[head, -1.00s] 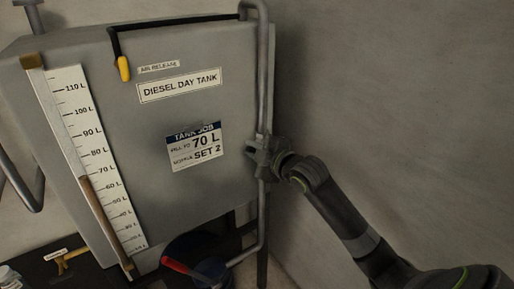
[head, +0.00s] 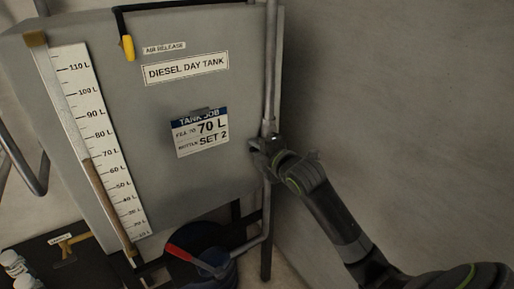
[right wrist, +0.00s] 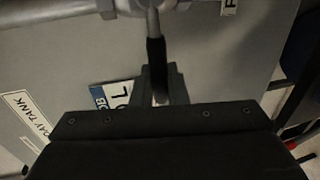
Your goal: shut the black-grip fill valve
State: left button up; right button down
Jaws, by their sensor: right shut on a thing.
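The black-grip fill valve shows in the right wrist view as a lever with a black grip (right wrist: 156,60) on a grey metal stem, sticking out from a fitting on the grey pipe (right wrist: 60,12). My right gripper (right wrist: 163,88) is shut on the black grip. In the head view my right gripper (head: 258,150) is at the vertical pipe (head: 271,70), beside the tank's right edge, and hides the grip. The diesel day tank (head: 150,105) carries a card (head: 200,132) reading fill to 70 L. The gauge's brown column (head: 103,195) tops out near the 70 L mark. My left gripper is out of view.
A red-handled lever (head: 188,256) sits low by the pipe's lower bend. A yellow-grip air release lever (head: 128,48) hangs at the tank's upper left. A brass-coloured valve (head: 70,245) is at lower left. A bare wall (head: 400,110) stands on the right.

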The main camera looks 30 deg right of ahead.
jog(key=shift+f, duration=0.1)
jog(key=c, duration=1.5)
grip_release()
jog(key=shift+s, duration=0.1)
jog(key=p+v, duration=0.5)
jog(key=v, duration=1.2)
jog(key=shift+s, duration=0.1)
